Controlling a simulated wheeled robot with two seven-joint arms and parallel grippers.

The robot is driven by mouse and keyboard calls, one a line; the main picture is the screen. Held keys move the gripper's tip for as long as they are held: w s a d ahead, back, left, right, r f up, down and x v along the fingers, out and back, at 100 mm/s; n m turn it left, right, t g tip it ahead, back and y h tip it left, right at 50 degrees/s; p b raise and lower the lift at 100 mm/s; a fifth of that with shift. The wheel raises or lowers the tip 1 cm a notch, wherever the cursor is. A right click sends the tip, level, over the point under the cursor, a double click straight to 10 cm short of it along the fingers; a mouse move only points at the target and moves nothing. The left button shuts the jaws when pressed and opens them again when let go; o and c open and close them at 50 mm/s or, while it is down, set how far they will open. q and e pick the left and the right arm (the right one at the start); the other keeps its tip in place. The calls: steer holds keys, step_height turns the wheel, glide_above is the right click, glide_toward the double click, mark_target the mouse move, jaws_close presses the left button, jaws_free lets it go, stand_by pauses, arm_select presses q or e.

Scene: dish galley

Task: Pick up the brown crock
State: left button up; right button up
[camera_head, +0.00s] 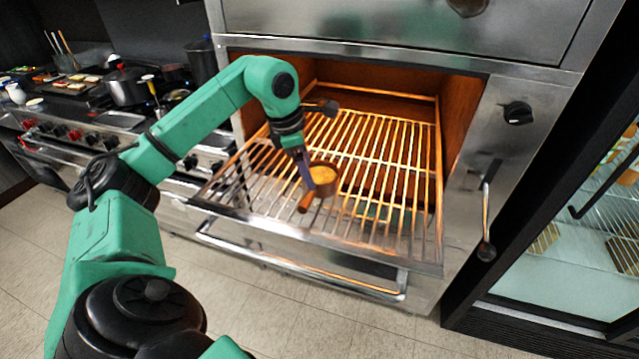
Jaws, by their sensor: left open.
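The brown crock (328,188) stands upright on the pulled-out wire rack (385,170) of the oven. It is a small round pot with yellow-orange contents and a short handle pointing down-left toward the front. My left gripper (307,178) is at the crock's left rim, pointing down, with its jaws open. A dark finger overlaps the rim in the picture. I cannot tell whether it touches the crock, and the other finger is hard to make out. My right gripper is not in view.
The oven cavity (390,85) glows orange behind the rack, under a steel upper door (400,25). A lever handle (486,215) juts out at the right. A stove with pots (125,87) is at the left, and a glass-doored cooler (570,260) at the right. The rest of the rack is clear.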

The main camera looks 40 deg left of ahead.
mark_target(316, 191)
arm_select(q)
steer(key=x, duration=0.1)
steer(key=p+x, duration=0.1)
steer(key=x, duration=0.1)
steer(key=p+x, duration=0.1)
steer(key=x, duration=0.1)
steer(key=shift+s+d+f, duration=0.1)
steer(key=shift+s+d, duration=0.05)
steer(key=shift+d, duration=0.2)
steer(key=shift+f, duration=0.15)
jaws_close()
steer(key=shift+s, duration=0.1)
stand_by(0.7)
